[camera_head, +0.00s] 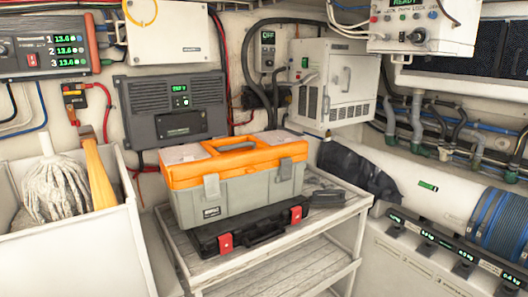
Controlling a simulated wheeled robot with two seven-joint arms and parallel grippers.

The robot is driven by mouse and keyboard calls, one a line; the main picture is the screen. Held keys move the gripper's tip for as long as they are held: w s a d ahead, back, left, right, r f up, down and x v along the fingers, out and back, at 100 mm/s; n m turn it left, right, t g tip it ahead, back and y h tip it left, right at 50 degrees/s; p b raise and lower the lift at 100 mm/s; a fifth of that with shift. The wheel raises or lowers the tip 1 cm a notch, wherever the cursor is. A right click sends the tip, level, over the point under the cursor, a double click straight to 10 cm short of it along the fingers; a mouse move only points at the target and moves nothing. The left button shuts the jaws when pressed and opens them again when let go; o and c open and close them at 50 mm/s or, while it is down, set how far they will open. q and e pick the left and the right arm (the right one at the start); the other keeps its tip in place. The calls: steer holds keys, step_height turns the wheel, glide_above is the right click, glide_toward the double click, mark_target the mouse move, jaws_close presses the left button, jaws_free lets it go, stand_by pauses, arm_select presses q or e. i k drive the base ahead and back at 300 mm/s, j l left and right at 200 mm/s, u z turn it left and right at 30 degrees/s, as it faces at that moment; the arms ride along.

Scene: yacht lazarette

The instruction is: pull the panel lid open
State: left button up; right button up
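A white wall cabinet (340,85) hangs at the back, right of centre. Its front door panel (353,80) has a vertical handle, a small label and a vent grille, and looks shut. A plain white box (168,38) with a flat, closed front cover is on the wall at the upper left. I cannot tell which of these is the panel with the lid. Neither of my grippers is in view.
An orange and grey toolbox (238,180) sits on a flat black case (248,228) on a slatted shelf unit (285,262) in front of the wall. A white bin (85,245) with a mop (55,187) stands at left. A large white cylinder (430,190) lies at right.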

mark_target(179, 33)
steer(key=i+l+u, duration=0.1)
steer(key=i+u, duration=0.3)
steer(key=i+l+u, duration=0.25)
steer(key=i+u, duration=0.15)
steer(key=i, duration=0.05)
